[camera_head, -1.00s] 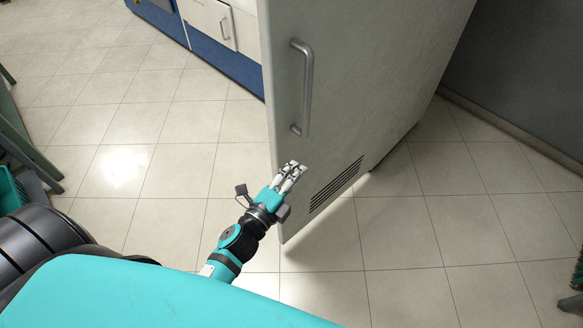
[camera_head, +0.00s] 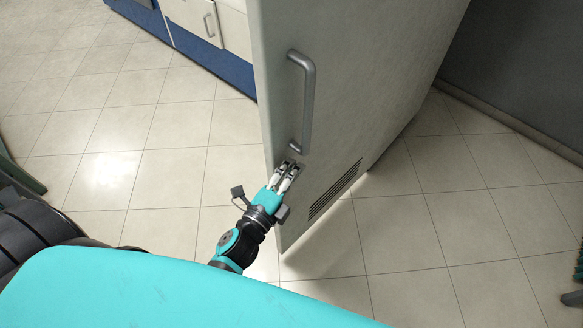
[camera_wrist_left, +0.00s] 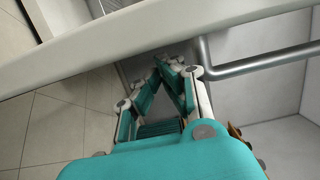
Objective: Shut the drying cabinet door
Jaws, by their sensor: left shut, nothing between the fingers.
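The drying cabinet door (camera_head: 350,75) is a tall pale grey panel standing at an angle, with a vertical metal bar handle (camera_head: 308,100) near its left edge and a dark vent grille (camera_head: 335,189) low down. My left gripper (camera_head: 287,167) is shut and empty, its fingertips close to the door face just below the handle's lower end. In the left wrist view the shut fingertips (camera_wrist_left: 167,62) sit beside the end of the handle bar (camera_wrist_left: 255,62); whether they touch the door cannot be told. My right gripper is not in view.
Blue and white counters with drawers (camera_head: 207,25) stand at the back left. A dark grey wall (camera_head: 530,65) is at the right. The tiled floor (camera_head: 100,140) is clear left of the door. A dark object (camera_head: 572,297) shows at the right edge.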

